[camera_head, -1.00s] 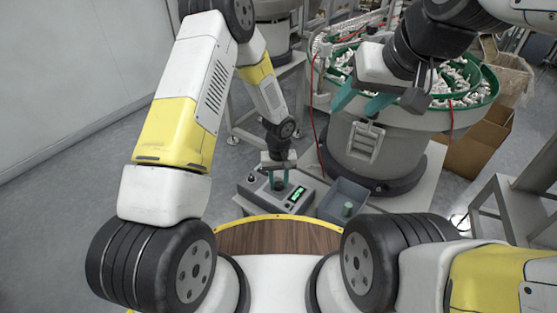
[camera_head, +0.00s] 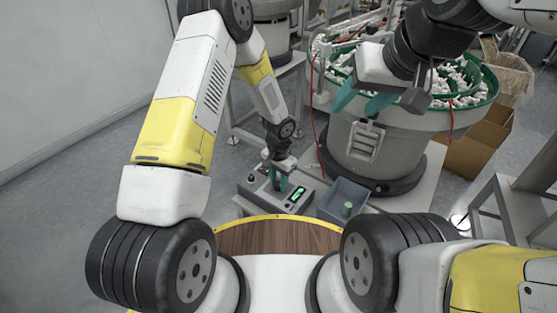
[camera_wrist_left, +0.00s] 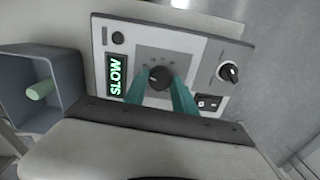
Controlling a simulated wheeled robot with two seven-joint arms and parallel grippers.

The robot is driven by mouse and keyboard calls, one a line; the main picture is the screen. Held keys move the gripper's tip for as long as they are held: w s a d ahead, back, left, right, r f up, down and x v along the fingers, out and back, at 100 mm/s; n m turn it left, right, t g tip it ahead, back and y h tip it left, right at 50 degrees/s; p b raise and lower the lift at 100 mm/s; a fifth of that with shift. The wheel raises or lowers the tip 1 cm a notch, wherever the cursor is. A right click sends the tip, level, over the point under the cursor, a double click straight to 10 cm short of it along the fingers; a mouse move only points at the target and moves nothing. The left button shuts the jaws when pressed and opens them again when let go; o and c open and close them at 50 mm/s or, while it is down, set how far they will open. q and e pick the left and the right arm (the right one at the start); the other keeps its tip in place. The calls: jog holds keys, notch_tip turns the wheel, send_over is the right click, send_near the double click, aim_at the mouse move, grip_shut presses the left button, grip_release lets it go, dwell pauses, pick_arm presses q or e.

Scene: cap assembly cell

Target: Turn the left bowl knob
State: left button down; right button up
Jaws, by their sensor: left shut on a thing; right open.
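The control box (camera_head: 255,191) stands on a low stand in front of me. Its big black knob (camera_wrist_left: 159,79) is at the panel's middle in the left wrist view. A second, smaller knob (camera_wrist_left: 229,73) sits at the panel's right side there. A green display (camera_wrist_left: 117,75) reads SLOW. My left gripper (camera_head: 280,188) points down at the panel, its teal fingers shut on the middle knob, one on each side. In the head view the fingers hide this knob. My right gripper (camera_head: 362,103) is open and empty, up in front of the bowl feeder.
A grey bin (camera_head: 343,196) with a green cylinder (camera_head: 347,208) stands right of the control box. A large bowl feeder (camera_head: 400,125) with a green rim and white parts stands behind. Cardboard boxes (camera_head: 478,143) are at the right.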

aim_at(278, 184)
pick_arm(q)
jog(key=m, duration=0.4)
jog(key=shift+m, duration=0.3)
jog(key=m, duration=0.4)
jog(key=shift+m, duration=0.3)
jog(key=c, duration=1)
grip_release()
jog(key=shift+r, duration=3.9)
